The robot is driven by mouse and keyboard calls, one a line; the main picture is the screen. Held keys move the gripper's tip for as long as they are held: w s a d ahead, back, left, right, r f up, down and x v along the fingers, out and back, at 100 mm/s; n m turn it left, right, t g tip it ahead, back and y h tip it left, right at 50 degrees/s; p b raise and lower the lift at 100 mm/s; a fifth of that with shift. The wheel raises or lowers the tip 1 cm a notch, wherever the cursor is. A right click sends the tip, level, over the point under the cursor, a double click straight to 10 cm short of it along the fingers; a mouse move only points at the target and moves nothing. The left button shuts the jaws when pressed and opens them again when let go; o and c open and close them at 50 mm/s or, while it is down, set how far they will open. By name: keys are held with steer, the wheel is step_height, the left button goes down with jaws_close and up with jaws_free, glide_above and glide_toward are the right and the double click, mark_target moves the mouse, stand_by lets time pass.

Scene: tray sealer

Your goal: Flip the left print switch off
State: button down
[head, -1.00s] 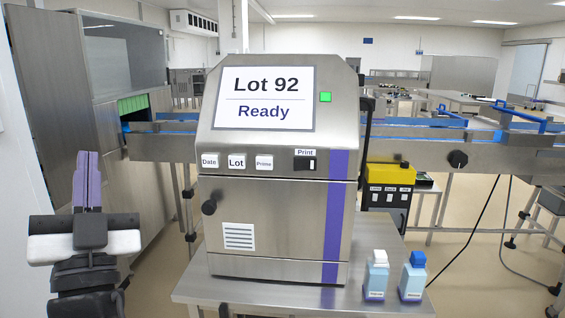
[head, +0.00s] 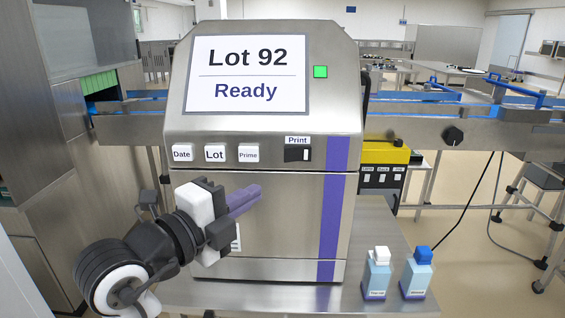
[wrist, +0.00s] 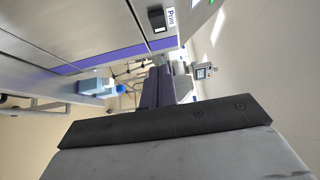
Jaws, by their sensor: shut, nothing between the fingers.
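The print switch (head: 298,154) is a black rocker with a white part at its right side, under a "Print" label on the steel machine's front panel. It also shows at the top of the wrist view (wrist: 158,20). I see only one switch labelled Print. My gripper (head: 254,193), with purple fingers, is shut and empty. It is in front of the machine's lower door, below and left of the switch, and apart from it. The screen (head: 247,75) reads "Lot 92 Ready", and a green light (head: 320,72) beside it is lit.
Date (head: 182,153), Lot (head: 215,153) and Prime (head: 248,153) buttons sit left of the switch. Two bottles (head: 376,275) (head: 417,274) stand on the table at right. A yellow-topped box (head: 385,153) and a conveyor (head: 425,127) are behind. Space before the panel is clear.

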steer(key=p, duration=0.4)
glide_toward(296, 158)
steer(key=x, duration=0.5)
steer(key=shift+s+d+r, duration=0.1)
steer(key=shift+d+r, duration=0.1)
steer(key=shift+d, duration=0.15)
steer(key=shift+w+f, duration=0.1)
steer(key=shift+w, duration=0.35)
steer(key=shift+a, duration=0.1)
steer(key=shift+w+a+f+m+g+h+b, duration=0.1)
steer(key=shift+w+f+m+g+h+b, duration=0.2)
steer(key=shift+b, duration=0.5)
steer(key=shift+r, duration=0.25)
steer(key=shift+s, duration=0.15)
